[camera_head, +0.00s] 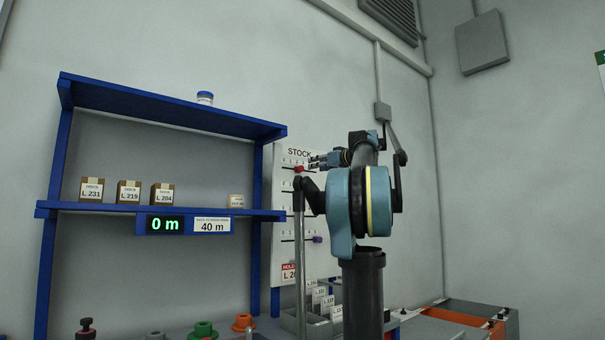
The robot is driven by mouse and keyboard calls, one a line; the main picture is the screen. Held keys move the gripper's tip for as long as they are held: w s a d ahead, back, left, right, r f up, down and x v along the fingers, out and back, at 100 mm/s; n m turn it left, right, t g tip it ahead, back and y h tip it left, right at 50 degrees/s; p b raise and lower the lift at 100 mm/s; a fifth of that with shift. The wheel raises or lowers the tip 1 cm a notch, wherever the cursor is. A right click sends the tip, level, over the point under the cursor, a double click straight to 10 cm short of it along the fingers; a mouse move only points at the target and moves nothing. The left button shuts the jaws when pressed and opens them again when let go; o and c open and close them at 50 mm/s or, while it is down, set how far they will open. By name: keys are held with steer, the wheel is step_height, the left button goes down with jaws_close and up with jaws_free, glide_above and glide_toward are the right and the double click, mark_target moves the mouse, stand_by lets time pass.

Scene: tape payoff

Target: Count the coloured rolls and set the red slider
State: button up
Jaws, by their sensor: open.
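A white STOCK board (283,222) with slotted scales stands behind my arm, to the right of the blue shelf. The red slider (299,169) sits on an upper slot of the board. A purple slider (318,239) sits on a lower slot. My gripper (311,161) is open, with its fingers pointing left, just right of the red slider in the picture. I cannot tell whether they touch. Of the coloured rolls, a green one (203,330) and an orange one (243,322) show at the bottom edge, partly cut off. My arm hides part of the board.
The blue shelf (100,209) carries several labelled boxes and a small white tub (205,98) on top. A green display (165,224) reads 0 m beside a 40 m label (212,225). A rack of labelled cards (322,300) stands low behind my arm. An orange-edged bin (460,318) is at right.

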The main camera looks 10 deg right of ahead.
mark_target(302, 168)
steer(key=x, duration=1)
steer(key=shift+w+a, duration=0.15)
steer(key=shift+w, duration=0.05)
jaws_close()
